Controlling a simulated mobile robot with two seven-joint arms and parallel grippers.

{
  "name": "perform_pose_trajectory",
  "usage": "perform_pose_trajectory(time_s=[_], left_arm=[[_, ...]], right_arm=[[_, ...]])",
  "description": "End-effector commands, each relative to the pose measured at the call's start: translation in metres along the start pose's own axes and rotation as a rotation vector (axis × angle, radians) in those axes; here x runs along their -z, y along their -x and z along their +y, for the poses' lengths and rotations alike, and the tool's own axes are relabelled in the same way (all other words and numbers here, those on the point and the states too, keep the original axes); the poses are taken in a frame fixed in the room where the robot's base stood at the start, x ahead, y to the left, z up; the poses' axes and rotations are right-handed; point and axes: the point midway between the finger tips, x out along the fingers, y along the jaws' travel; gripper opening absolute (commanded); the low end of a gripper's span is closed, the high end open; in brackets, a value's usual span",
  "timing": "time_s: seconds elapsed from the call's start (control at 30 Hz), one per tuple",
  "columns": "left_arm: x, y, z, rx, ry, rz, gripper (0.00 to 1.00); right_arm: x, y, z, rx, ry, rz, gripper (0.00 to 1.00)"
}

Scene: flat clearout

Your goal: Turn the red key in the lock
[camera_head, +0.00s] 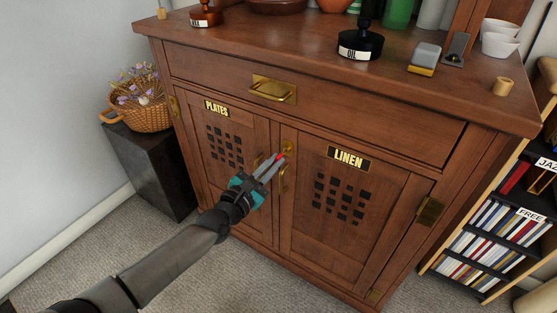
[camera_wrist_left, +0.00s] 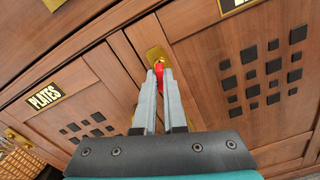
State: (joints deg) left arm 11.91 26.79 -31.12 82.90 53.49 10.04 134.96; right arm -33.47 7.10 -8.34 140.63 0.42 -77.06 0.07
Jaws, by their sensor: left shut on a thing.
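The red key (camera_head: 279,157) is at the brass lock (camera_head: 288,147) near the top inner edge of the cabinet's LINEN door. My left gripper (camera_head: 276,161) is shut on the red key, with its fingers pointing up at the lock. In the left wrist view the red key (camera_wrist_left: 159,72) shows between the two grey fingertips (camera_wrist_left: 163,78), just below the brass lock plate (camera_wrist_left: 155,55). The fingers hide part of the key, and I cannot tell how deep it sits or its exact angle. My right gripper is not in view.
The PLATES door (camera_head: 222,150) is closed on the left, and the LINEN door (camera_head: 345,200) is closed. A drawer with a brass handle (camera_head: 273,90) is above. A wicker basket (camera_head: 148,115) stands on a dark block at left; a bookshelf (camera_head: 490,235) stands at right.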

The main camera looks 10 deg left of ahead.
Motion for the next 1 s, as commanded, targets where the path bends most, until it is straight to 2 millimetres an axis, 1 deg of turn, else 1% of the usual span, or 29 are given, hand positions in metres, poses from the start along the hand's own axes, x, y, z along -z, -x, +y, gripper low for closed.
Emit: perform_pose_trajectory(time_s=[0.27,0.37,0.5,0.6,0.9,1.0], left_arm=[[-0.001,0.000,0.000,0.000,0.009,-0.001,0.00],[0.001,0.000,0.000,0.000,0.076,-0.002,0.00],[0.001,0.000,-0.001,0.000,0.221,-0.003,0.00],[0.000,0.000,0.000,0.000,0.287,-0.001,0.00],[-0.001,0.000,0.000,0.000,0.303,-0.001,0.00],[0.000,0.000,0.000,0.000,0.333,-0.002,0.00]], right_arm=[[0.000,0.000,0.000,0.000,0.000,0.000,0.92],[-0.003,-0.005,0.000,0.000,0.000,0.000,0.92],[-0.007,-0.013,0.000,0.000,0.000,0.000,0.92],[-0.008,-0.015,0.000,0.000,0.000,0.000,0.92],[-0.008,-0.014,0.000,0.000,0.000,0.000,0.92],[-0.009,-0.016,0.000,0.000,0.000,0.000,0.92]])
